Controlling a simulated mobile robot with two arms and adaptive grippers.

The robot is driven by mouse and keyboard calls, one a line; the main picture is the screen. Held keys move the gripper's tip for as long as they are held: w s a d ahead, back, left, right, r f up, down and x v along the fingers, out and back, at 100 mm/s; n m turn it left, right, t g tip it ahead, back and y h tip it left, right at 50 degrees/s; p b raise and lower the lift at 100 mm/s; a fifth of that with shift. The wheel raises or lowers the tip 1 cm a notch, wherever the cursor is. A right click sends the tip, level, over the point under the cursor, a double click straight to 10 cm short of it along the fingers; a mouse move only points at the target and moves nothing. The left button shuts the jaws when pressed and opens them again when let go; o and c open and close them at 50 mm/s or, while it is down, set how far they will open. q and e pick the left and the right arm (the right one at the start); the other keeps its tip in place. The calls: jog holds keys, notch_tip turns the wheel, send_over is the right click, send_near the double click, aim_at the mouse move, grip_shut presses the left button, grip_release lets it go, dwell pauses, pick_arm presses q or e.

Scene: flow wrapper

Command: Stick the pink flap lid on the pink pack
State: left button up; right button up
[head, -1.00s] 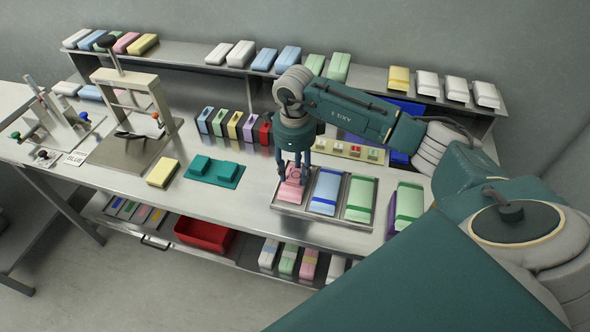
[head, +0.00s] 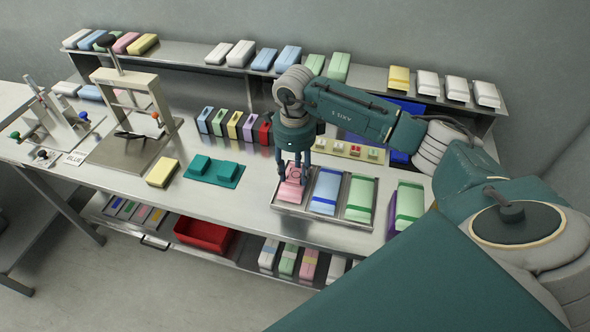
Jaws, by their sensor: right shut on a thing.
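The pink pack (head: 288,196) lies at the left end of a metal tray, beside a blue pack and a green pack. My right gripper (head: 293,173) points straight down over the pack, its fingers shut on a small pink piece, which I take to be the pink flap lid (head: 293,170). The lid is at the pack's top; the fingers partly hide it, and I cannot tell whether it touches the pack all over. My left gripper is not in view.
The blue pack (head: 325,192) and green pack (head: 360,199) fill the rest of the tray. A teal fixture (head: 214,172) and a yellow pack (head: 162,172) stand to the left. Coloured holders (head: 234,126) stand behind. The front bench strip is clear.

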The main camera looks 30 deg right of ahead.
jog(key=shift+s+f, duration=0.1)
jog(key=shift+f, duration=0.05)
jog(key=o, duration=0.8)
jog(key=shift+r, duration=0.2)
notch_tip(320, 180, up, 12)
jog(key=shift+a+f, duration=0.1)
jog(key=shift+f, duration=0.1)
